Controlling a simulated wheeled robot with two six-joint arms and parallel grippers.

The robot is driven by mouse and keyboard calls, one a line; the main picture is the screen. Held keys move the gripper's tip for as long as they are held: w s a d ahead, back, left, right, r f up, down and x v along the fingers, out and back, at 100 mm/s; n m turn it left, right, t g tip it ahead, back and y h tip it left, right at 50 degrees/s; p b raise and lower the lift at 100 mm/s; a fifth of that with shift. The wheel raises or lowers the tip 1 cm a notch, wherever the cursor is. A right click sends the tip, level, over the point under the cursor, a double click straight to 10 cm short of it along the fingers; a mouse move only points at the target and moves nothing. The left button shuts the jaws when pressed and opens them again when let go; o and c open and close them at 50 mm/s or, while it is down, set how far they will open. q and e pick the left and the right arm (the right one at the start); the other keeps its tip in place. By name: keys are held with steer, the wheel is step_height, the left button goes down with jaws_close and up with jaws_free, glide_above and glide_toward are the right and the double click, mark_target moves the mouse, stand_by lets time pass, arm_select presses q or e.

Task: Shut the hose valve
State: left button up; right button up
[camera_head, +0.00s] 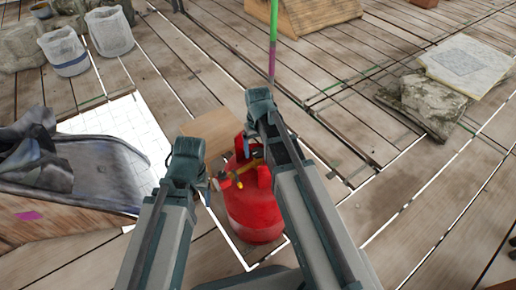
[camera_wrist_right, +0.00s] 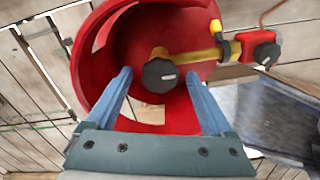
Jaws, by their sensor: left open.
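A red gas cylinder (camera_head: 253,212) stands on the deck between my two arms. Inside its open collar, the right wrist view shows a brass fitting (camera_wrist_right: 197,56) with a dark round knob (camera_wrist_right: 160,74). To the right are a yellow part (camera_wrist_right: 215,27) and a red regulator (camera_wrist_right: 257,47) with a dark knob and a thin hose (camera_wrist_right: 285,10). My right gripper (camera_wrist_right: 157,80) is open, its fingers spread on either side of the round knob; contact cannot be told. My left gripper (camera_head: 203,187) is open, beside the cylinder's left side, its fingers mostly hidden.
A wooden board (camera_head: 214,132) lies behind the cylinder. Stone slabs (camera_head: 436,100) lie at right, and pale buckets (camera_head: 110,32) stand at upper left. A grey tray-like shape (camera_head: 103,165) is at left. A thin green and purple pole (camera_head: 273,40) rises behind my right arm.

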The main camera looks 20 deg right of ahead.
mark_target(257, 153)
stand_by(0.3)
step_height(257, 153, up, 14)
steer(key=p, duration=1.3)
steer(key=shift+p, duration=0.4)
steer(key=shift+f, duration=0.15)
steer(key=s+a+n+h, duration=0.1)
steer(key=s+a+n, duration=0.2)
steer(key=s+a, duration=1)
step_height(257, 153, up, 18)
steer(key=s+d+p, duration=0.1)
steer(key=d+p, duration=0.1)
steer(key=p, duration=1.5)
steer(key=shift+s+d+f, duration=0.15)
steer(key=shift+f, duration=0.1)
